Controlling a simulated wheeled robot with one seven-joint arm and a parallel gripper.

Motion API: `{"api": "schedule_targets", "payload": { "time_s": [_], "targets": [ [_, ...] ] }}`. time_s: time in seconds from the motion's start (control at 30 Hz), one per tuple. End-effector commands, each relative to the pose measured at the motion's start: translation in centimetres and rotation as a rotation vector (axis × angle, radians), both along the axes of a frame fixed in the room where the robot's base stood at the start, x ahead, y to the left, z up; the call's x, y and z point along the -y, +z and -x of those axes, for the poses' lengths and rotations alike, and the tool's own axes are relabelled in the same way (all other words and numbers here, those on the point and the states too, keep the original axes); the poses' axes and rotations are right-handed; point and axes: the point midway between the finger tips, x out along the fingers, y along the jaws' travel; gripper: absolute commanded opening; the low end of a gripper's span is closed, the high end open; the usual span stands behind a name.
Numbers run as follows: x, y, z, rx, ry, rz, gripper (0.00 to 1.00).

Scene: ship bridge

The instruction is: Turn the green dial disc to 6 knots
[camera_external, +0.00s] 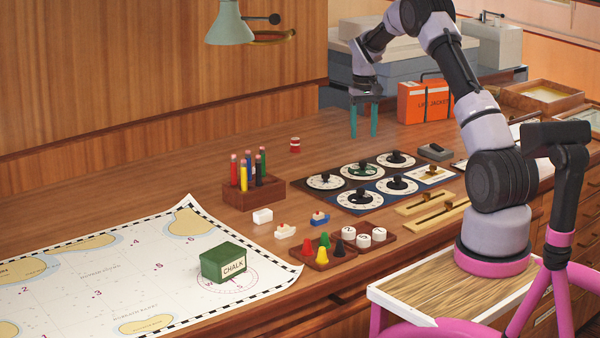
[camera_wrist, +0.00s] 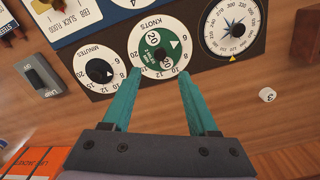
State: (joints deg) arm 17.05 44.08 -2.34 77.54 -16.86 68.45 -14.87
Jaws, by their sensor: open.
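The green dial disc (camera_wrist: 152,50) sits inside a white ring marked KNOTS, the middle of three dials on a dark board. A white triangle shows on the disc, right of its dark centre; the exact reading is too small to tell. In the external view the green dial (camera_external: 350,173) is in the back row and carries a black knob. My gripper (camera_external: 364,136) hangs above and behind the dials with its teal fingers pointing down, open and empty. In the wrist view its fingertips (camera_wrist: 159,74) appear on either side of the ring's lower edge.
A blue board (camera_external: 340,200) with more dials lies in front. An orange life jacket box (camera_external: 425,102) stands right of my gripper.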

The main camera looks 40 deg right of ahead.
Motion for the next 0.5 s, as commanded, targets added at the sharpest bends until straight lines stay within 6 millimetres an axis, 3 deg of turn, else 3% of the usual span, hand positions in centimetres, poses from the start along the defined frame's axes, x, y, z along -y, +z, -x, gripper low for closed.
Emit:
{"api": "schedule_targets", "payload": {
  "time_s": [0.2, 0.5],
  "targets": [
    [0.0, 2.3, 0.0, 0.000, -0.001, 0.001, 0.59],
    [0.0, 2.6, 0.0, -0.001, 0.000, 0.001, 0.59]
  ]
}}
